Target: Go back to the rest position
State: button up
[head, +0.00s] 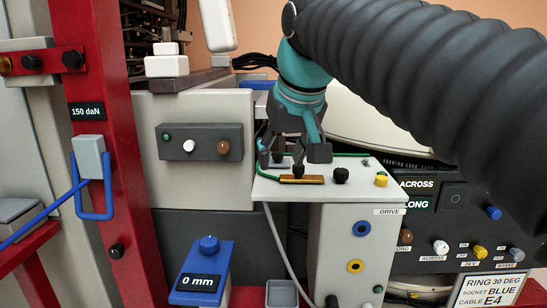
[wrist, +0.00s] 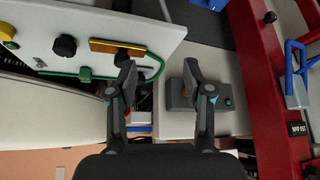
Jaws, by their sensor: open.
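My gripper (head: 292,158) hangs from my arm over the back of the white drive box (head: 345,235), its fingers pointing down. It is open. In the wrist view its two fingertips (wrist: 160,75) stand apart with nothing between them. The box top carries a brass bar (head: 302,179), a black knob (head: 341,175), a yellow knob (head: 381,180) and a green cable (head: 262,161). The brass bar also shows in the wrist view (wrist: 117,47), left of the fingers. I cannot tell whether the fingers touch anything on the box top.
A red post (head: 100,150) with a blue-shackled lock (head: 90,158) stands at left. A blue unit reading 0 mm (head: 203,273) and a grey tray (head: 282,294) sit low in front. A dark control panel (head: 450,230) is at right.

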jog(key=s+d+f+m+h+p, duration=0.1)
jog(key=s+d+f+p, duration=0.2)
jog(key=s+d+f, duration=0.4)
jog(key=s+d+f+m+h+p, duration=0.1)
jog(key=s+d+f+m+p, duration=0.1)
jog(key=s+d+f, duration=0.5)
jog(key=shift+s+d+f+m+p, duration=0.25)
jog(key=shift+s+f+p, duration=0.65)
jog(key=shift+f, duration=2.15)
